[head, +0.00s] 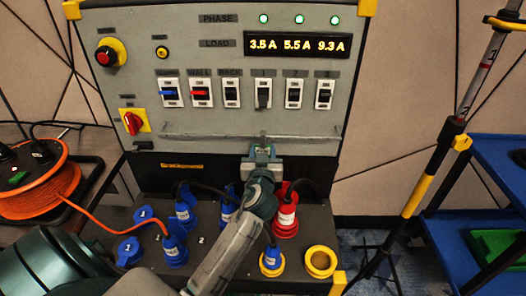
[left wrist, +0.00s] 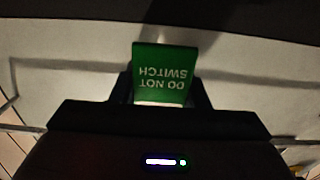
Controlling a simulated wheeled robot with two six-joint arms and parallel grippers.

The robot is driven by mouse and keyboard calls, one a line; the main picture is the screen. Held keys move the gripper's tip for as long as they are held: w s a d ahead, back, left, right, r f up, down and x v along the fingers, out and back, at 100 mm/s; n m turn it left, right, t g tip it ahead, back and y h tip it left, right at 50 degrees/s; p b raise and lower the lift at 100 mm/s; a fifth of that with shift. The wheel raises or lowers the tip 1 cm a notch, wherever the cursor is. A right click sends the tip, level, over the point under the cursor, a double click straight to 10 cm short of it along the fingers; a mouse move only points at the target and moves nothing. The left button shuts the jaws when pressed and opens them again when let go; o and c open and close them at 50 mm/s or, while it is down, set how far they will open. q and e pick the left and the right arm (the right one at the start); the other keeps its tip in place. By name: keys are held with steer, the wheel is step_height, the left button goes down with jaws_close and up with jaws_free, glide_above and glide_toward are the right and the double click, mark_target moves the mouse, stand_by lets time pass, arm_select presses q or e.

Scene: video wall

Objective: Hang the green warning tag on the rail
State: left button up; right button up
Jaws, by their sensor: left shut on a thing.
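The green warning tag (left wrist: 165,75) is between my left gripper's fingers in the left wrist view, its "DO NOT SWITCH" lettering upside down. My left gripper (head: 263,152) is shut on it, in front of the panel in the head view. The rail (head: 200,137) is a thin grey bar across the lower panel, below the switches. The gripper is at the middle of the rail and hides part of it. In the head view the tag is mostly hidden, and I cannot tell whether it touches the rail. My right gripper is not in view.
Above the rail is a row of switches (head: 232,93) under a load display (head: 297,45). Below stand blue plugs (head: 183,215), a red plug (head: 286,215) and a yellow-ringed socket (head: 320,262). An orange cable reel (head: 40,185) is left; a blue trolley (head: 470,225) is right.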

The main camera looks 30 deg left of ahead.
arm_select(q)
steer(key=o, duration=1.1)
steer(key=shift+c, duration=0.2)
steer(key=shift+s, duration=0.1)
steer(key=b+v, duration=0.2)
steer(key=v, duration=0.8)
steer(key=shift+s+d, duration=0.2)
steer(key=shift+d, duration=0.05)
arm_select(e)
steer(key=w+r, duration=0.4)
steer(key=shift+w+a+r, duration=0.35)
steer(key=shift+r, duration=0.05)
arm_select(q)
steer(key=shift+f, duration=0.1)
